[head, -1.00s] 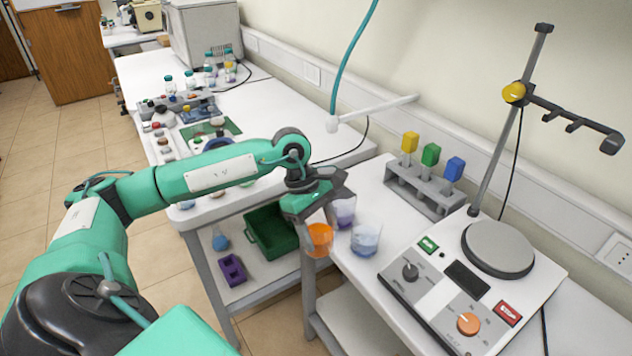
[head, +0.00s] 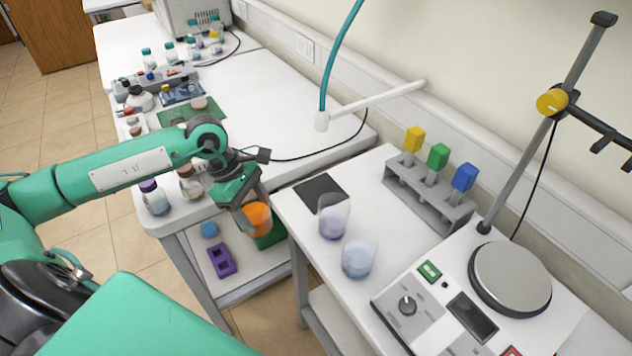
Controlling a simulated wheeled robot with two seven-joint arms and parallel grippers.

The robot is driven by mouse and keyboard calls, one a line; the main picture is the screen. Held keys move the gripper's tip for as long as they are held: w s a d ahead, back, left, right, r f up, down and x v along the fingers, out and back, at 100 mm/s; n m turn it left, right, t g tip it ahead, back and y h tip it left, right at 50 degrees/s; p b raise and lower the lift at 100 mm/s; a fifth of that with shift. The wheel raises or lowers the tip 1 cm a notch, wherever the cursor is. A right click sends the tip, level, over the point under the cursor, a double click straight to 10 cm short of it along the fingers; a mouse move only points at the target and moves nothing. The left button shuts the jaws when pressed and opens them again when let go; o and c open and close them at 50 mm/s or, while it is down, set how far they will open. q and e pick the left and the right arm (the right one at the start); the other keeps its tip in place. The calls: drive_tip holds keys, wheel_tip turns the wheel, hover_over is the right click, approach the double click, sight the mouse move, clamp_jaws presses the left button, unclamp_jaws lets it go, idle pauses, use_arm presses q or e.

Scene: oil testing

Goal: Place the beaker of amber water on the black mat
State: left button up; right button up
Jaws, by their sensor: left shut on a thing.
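The beaker of amber water (head: 258,219) shows orange in the head view, held in my left gripper (head: 247,207), which is shut on it. The beaker is in the air to the left of the right-hand table, over the gap between the two tables. The black mat (head: 322,192) lies flat near the back left part of the right-hand table, to the right of the held beaker. A beaker of purple liquid (head: 333,220) stands close in front of the mat and overlaps its near edge in the picture. My right gripper is not in view.
A beaker of pale blue liquid (head: 358,259) stands nearer me. A grey rack (head: 430,195) with yellow, green and blue pieces and a hotplate device (head: 470,310) occupy the table's right. Below are a green bin (head: 270,236) and purple holder (head: 221,261). A white pipe (head: 375,104) crosses behind.

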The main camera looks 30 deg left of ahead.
use_arm(q)
drive_tip(key=w+d+p, duration=0.1)
drive_tip(key=w+d, duration=0.1)
drive_tip(key=w, duration=0.1)
drive_tip(key=w+d+p, duration=0.2)
drive_tip(key=w, duration=0.2)
drive_tip(key=w+d+p, duration=0.1)
drive_tip(key=w+d, duration=0.1)
drive_tip(key=w, duration=0.2)
drive_tip(key=shift+d+p, duration=0.15)
drive_tip(key=shift+p, duration=0.2)
drive_tip(key=shift+w+d+r+p, duration=0.1)
drive_tip(key=shift+w+d+p, duration=0.3)
drive_tip(key=shift+w, duration=0.2)
drive_tip(key=shift+w+d+r+p, duration=0.1)
drive_tip(key=shift+w+d+p, duration=0.15)
drive_tip(key=shift+w+d, duration=0.25)
drive_tip(key=shift+w+d+f, duration=0.1)
drive_tip(key=shift+w+f, duration=0.05)
drive_tip(key=shift+w, duration=0.2)
drive_tip(key=shift+f+p, duration=0.5)
drive_tip(key=shift+f, duration=0.1)
drive_tip(key=shift+s+f, duration=0.1)
drive_tip(key=shift+f, duration=0.05)
drive_tip(key=shift+f, duration=0.1)
